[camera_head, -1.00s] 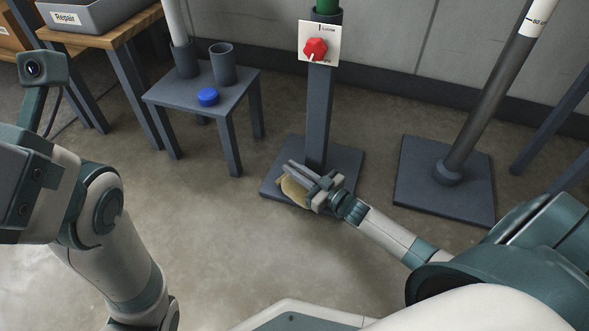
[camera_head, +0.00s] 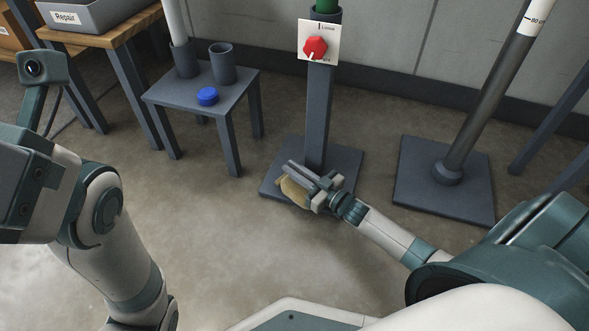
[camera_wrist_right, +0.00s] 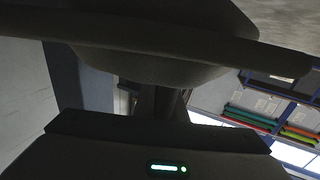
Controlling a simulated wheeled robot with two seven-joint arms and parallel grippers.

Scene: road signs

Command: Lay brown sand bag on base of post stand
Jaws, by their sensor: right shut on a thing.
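The brown sand bag (camera_head: 293,191) is a small tan bag at the front left of the post stand's base. My right gripper (camera_head: 305,178) is shut on it and partly covers it. The post stand has a dark square base plate (camera_head: 343,163) and an upright post (camera_head: 319,118). The bag is over or on the base's front edge; I cannot tell whether it touches the plate. In the right wrist view a dark rounded shape fills the upper middle, too dark to name surely. My left arm shows at the left, but its fingers are out of view.
A small grey table (camera_head: 189,97) with a blue cap (camera_head: 207,96) and a grey cup (camera_head: 222,64) stands left of the post. A red knob (camera_head: 314,48) is on the post's white plate. Another stand's base (camera_head: 417,180) is at the right. Floor in front is clear.

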